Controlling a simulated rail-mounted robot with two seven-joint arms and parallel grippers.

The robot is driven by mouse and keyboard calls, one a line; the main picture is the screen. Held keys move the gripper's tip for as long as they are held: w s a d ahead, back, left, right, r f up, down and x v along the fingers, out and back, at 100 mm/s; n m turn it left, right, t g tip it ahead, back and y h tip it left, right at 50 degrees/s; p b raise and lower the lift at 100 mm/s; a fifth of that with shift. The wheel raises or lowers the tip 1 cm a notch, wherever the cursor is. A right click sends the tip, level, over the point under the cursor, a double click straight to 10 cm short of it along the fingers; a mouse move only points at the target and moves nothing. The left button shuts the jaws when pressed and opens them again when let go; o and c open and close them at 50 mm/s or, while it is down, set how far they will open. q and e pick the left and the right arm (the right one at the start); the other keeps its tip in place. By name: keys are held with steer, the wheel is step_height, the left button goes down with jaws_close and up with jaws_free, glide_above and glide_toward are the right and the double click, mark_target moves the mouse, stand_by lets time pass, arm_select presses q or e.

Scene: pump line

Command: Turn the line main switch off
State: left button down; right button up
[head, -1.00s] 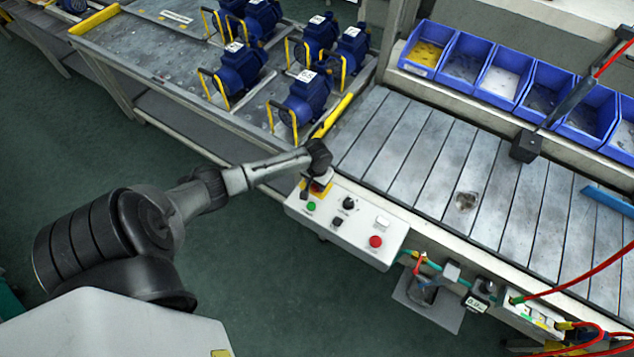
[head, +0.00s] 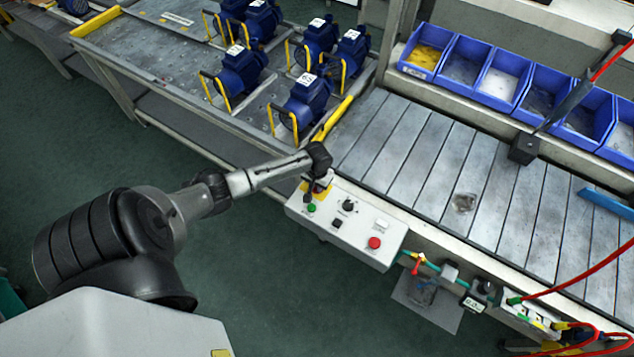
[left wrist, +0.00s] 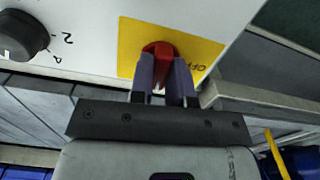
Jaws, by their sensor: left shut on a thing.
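The main switch is a red rotary handle (left wrist: 160,48) on a yellow plate (left wrist: 127,42) marked OFF at its right in the left wrist view. In the head view the yellow plate (head: 309,187) is at the far left end of the white control box (head: 362,250), partly hidden by my gripper. My left gripper (left wrist: 162,72) is shut on the red handle, one finger on each side. In the wrist view the handle stands nearly upright, not pointing at the OFF mark. My right gripper is not in view.
The box also carries a green button (head: 311,208), a black selector knob (head: 348,205) and a red button (head: 374,243). A slatted conveyor (head: 430,160) and blue bins (head: 503,80) lie behind. Blue pumps (head: 305,98) stand on the table at upper left.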

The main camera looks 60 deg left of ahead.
arm_select(q)
steer(key=n+p, duration=0.1)
steer(key=p, duration=0.1)
steer(key=n+p, duration=0.4)
steer(key=shift+d+r, duration=0.1)
steer(key=shift+r, duration=0.15)
steer(key=shift+n+p, duration=0.95)
steer(key=shift+n, duration=0.15)
steer(key=n+p, duration=0.2)
steer(key=n, duration=0.2)
steer(key=shift+f+p, duration=0.1)
steer(key=shift+p, duration=0.25)
steer(key=n+p, duration=0.1)
steer(key=n, duration=0.4)
steer(key=shift+f, duration=0.15)
steer(key=shift+n, duration=0.3)
steer(key=c, duration=1.1)
jaws_free()
